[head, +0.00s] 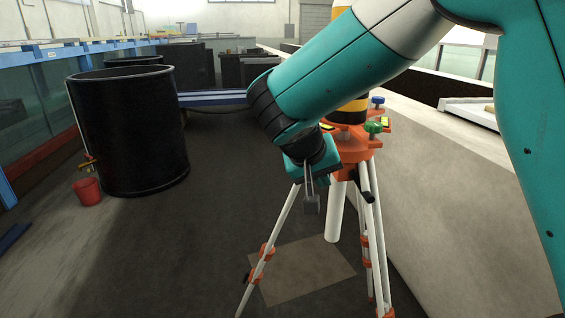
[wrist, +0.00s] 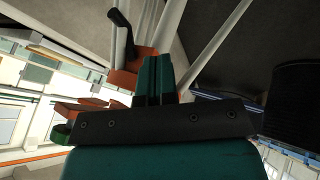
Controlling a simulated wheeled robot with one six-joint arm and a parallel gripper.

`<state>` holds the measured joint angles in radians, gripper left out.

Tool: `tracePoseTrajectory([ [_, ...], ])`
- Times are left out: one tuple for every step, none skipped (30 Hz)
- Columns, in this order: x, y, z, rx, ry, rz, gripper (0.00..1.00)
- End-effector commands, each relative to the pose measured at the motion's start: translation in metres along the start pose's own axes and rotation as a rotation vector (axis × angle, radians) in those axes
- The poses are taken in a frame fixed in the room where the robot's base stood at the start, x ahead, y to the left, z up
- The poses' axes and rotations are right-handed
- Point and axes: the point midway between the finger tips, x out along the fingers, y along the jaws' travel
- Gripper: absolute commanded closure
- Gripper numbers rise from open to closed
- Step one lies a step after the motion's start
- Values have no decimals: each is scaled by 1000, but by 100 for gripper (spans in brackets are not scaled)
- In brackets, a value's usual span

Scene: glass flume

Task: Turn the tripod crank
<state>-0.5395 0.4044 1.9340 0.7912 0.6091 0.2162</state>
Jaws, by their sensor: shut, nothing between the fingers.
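The tripod (head: 352,160) has an orange head, white legs and orange leg clamps. A black crank handle (head: 363,191) shows just below the head, on the right of the central column. In the wrist view the black crank (wrist: 121,28) is at upper left, beside a white tube and orange parts. My gripper (head: 311,204) points down at the left of the tripod head, in front of the central column. Its fingers are together and empty. The gripper shows in the wrist view (wrist: 153,78) too, with the crank apart from it. My arm hides part of the tripod's top.
A yellow and black striped instrument (head: 349,111) stands on the tripod. A pale concrete wall (head: 460,190) runs close on the right. A large black tank (head: 128,135) and a red bucket (head: 88,191) stand at left. The floor between tank and tripod is clear.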

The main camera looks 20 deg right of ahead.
Motion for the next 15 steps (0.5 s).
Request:
tracePoseTrajectory([
  [-1, 0, 0, -2, -1, -3, 100],
  [-1, 1, 1, -5, -3, -9, 100],
  [-2, 2, 3, -15, -10, -25, 100],
  [-4, 3, 6, -28, -17, -45, 100],
  [-6, 4, 10, -46, -28, -72, 100],
  [-10, 5, 18, -77, -44, -118, 100],
  [-14, 7, 26, -106, -59, -160, 100],
  [-20, 8, 35, -141, -74, -209, 100],
  [-27, 10, 50, -190, -96, -280, 100],
  [-35, 11, 62, -232, -109, -338, 100],
  [-42, 12, 76, -273, -122, -396, 100],
  [-54, 13, 95, -330, -138, -472, 100],
  [-62, 14, 110, -371, -147, -529, 100],
  [-71, 15, 124, -411, -152, -583, 100],
  [-83, 16, 143, -463, -159, -652, 100],
])
